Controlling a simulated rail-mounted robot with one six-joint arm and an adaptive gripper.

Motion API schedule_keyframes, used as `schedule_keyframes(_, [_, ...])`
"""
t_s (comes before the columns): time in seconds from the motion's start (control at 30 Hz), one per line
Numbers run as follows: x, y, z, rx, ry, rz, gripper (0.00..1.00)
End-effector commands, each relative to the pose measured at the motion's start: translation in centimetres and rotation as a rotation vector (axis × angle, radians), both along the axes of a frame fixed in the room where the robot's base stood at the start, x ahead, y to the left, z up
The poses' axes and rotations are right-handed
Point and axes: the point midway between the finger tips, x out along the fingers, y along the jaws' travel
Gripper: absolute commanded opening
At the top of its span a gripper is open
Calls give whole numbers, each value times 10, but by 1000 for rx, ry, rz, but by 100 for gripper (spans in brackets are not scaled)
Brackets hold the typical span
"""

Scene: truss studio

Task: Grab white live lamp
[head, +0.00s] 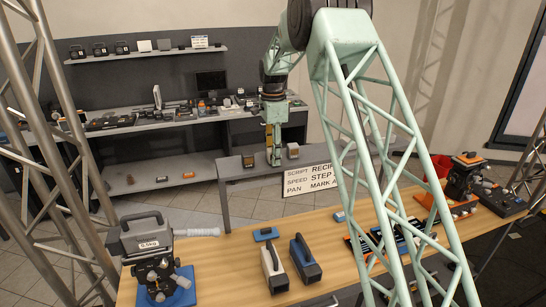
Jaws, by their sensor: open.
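My gripper (274,157) points down at the grey bench (232,174) behind the wooden table, with its fingers apart. I cannot tell whether the pale box is the white live lamp. A larger white-sided unit with a dark handle (273,268) stands on the wooden table, well in front of my gripper.
A blue unit (305,263) stands beside the white-sided one on the wooden table (225,265). A grey camera-like case on a blue-based head (150,243) stands at left. A lettered sign (311,179) is at the bench's front. A pale green truss (390,150) crosses the right side.

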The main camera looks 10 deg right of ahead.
Motion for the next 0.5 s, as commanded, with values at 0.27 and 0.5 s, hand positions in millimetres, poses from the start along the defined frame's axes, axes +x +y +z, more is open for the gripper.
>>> schedule_keyframes(0.27, [0,0,0,0,0,0,22])
schedule_keyframes(0.5, [0,0,0,0,0,0,14])
